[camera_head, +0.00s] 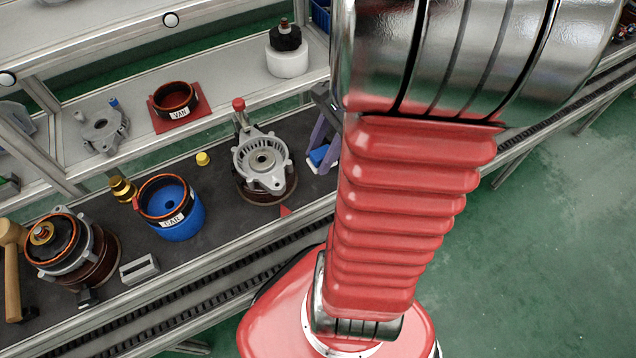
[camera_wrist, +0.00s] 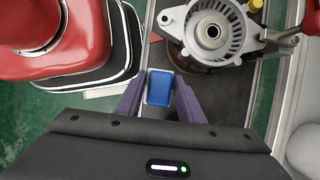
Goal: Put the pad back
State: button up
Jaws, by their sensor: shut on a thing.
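The pad (camera_wrist: 159,89) is a small blue block with a pale edge. In the wrist view it sits between the two purple fingers of my gripper (camera_wrist: 159,92), which is shut on it. In the head view the pad (camera_head: 317,153) shows as a blue and white piece just right of the alternator housing, beside my purple finger (camera_head: 325,135). My arm hides most of the gripper there. Whether the pad touches the bench is hard to tell.
The grey alternator housing (camera_head: 262,162) stands close left of the pad. A blue stator holder (camera_head: 172,208), a small yellow cap (camera_head: 203,158) and an assembled rotor unit (camera_head: 72,245) stand farther left. A red mat (camera_head: 160,122) lies on the rear shelf.

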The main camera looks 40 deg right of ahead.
jog(key=shift+f, duration=2.95)
jog(key=shift+f, duration=0.1)
jog(key=shift+f, duration=2)
jog(key=o, duration=1)
jog(key=v, duration=1.2)
